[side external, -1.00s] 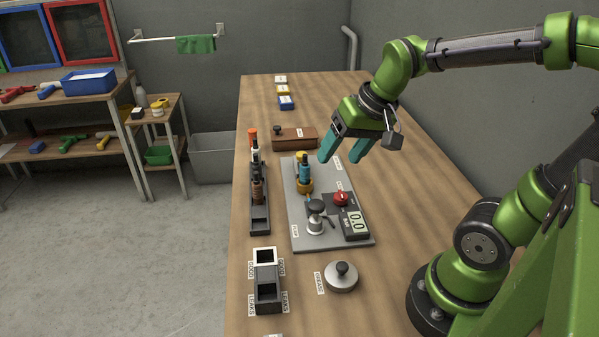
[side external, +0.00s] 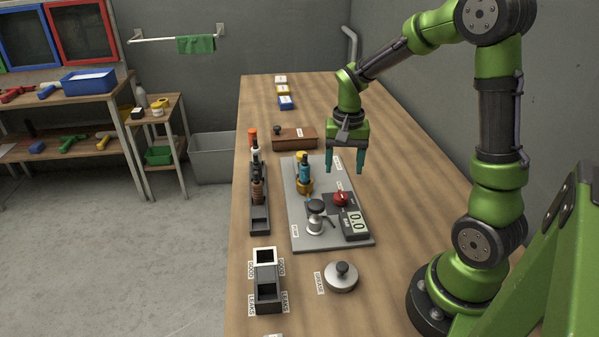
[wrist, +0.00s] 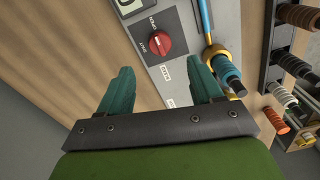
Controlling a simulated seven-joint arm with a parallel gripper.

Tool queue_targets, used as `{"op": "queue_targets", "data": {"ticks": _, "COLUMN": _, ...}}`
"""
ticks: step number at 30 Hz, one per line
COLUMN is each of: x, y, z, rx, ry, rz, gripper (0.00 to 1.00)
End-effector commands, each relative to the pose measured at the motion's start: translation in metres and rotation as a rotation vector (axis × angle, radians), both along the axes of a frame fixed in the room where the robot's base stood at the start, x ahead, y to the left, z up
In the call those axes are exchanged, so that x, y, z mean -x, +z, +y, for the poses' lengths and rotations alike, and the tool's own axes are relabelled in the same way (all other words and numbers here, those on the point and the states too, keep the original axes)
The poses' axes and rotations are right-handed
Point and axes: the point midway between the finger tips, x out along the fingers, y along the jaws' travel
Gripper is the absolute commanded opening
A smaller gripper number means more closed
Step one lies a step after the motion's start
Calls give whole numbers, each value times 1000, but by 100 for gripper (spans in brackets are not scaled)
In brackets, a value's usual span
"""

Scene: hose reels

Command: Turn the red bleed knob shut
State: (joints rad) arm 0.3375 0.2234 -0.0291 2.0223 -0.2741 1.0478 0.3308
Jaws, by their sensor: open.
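The red bleed knob (side external: 341,198) sits on a dark square on the grey test plate (side external: 305,238), beside the gauge reading 0.0 (side external: 355,224). In the wrist view the red knob (wrist: 155,44) shows beyond my fingertips, with a light line across its face and labels around it. My gripper (side external: 345,170) points down above the plate's far right edge, behind the knob and apart from it. Its two teal fingers are open and empty; they also show in the wrist view (wrist: 160,80). A blue hose fitting stands in a brass-coloured socket (side external: 304,186) left of the knob.
A black rack (side external: 260,221) of fittings lies left of the plate. A grease pot (side external: 341,278) and two bins (side external: 267,273) stand in front. The bench on the right is clear.

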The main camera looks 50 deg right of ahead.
Motion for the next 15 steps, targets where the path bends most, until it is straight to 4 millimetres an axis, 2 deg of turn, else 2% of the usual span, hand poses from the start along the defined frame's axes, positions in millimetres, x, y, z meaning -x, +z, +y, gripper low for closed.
{"op": "queue_targets", "data": {"ticks": 1, "x": 2, "y": -13, "z": 1, "rx": -3, "ry": -1, "rz": 6, "gripper": 65}}
{"op": "queue_targets", "data": {"ticks": 6, "x": 1, "y": -49, "z": 0, "rx": -3, "ry": -1, "rz": 6, "gripper": 65}}
{"op": "queue_targets", "data": {"ticks": 12, "x": 1, "y": -79, "z": 0, "rx": -2, "ry": -1, "rz": 2, "gripper": 65}}
{"op": "queue_targets", "data": {"ticks": 15, "x": 1, "y": -87, "z": 0, "rx": -2, "ry": 0, "rz": 1, "gripper": 65}}
